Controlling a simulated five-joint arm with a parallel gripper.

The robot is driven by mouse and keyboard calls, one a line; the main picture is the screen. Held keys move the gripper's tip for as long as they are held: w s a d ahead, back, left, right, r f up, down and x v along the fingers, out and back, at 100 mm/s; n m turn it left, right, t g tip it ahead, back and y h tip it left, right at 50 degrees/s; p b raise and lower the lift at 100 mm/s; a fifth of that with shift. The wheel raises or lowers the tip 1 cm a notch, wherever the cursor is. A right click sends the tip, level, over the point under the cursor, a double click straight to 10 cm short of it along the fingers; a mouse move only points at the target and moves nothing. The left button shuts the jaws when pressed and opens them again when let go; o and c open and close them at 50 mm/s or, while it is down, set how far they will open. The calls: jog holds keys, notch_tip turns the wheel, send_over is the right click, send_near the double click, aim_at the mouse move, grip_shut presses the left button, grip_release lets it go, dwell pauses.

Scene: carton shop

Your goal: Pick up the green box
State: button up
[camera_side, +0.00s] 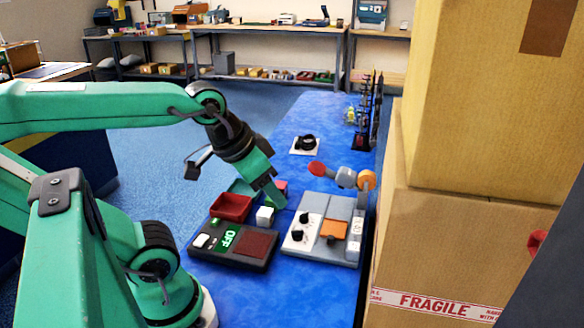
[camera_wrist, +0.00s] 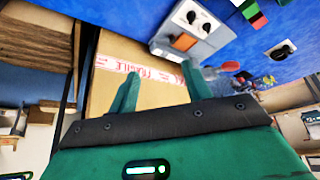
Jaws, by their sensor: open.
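A small green box (camera_wrist: 258,20) shows at the top of the wrist view, beside a red block (camera_wrist: 250,9). In the side view I cannot clearly tell the green box from my green fingers; the red block (camera_side: 281,187) shows just behind them. My gripper (camera_side: 274,199) is tilted over the blue table with its fingers apart and nothing seen between them. In the wrist view my gripper's fingers (camera_wrist: 160,92) are spread in front of the carton, with the green box beyond them to the upper right.
Large cartons (camera_side: 450,245) block the right side.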

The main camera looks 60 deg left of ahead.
jog(key=shift+w, duration=0.1)
jog(key=w+a+f+m+g, duration=0.3)
jog(key=w+a+f+m, duration=0.15)
jog(key=w+a, duration=0.6)
jog(key=w+a+f+m, duration=0.1)
jog(key=a+f, duration=0.2)
jog(key=a, duration=0.1)
jog(key=a+f+m+g, duration=0.1)
jog(key=a+f+m, duration=0.1)
jog(key=a+f, duration=0.2)
jog(key=w+a+f+m+g, duration=0.1)
jog(key=a+f+m, duration=0.1)
jog(key=a+f, duration=0.2)
jog(key=shift+w+a, duration=0.15)
jog(key=shift+a, duration=0.45)
jog(key=shift+w+a, duration=0.15)
jog(key=shift+a, duration=0.45)
jog(key=shift+a+f+g, duration=0.3)
jog(key=shift+a+f, duration=0.05)
jog(key=shift+f, duration=1.4)
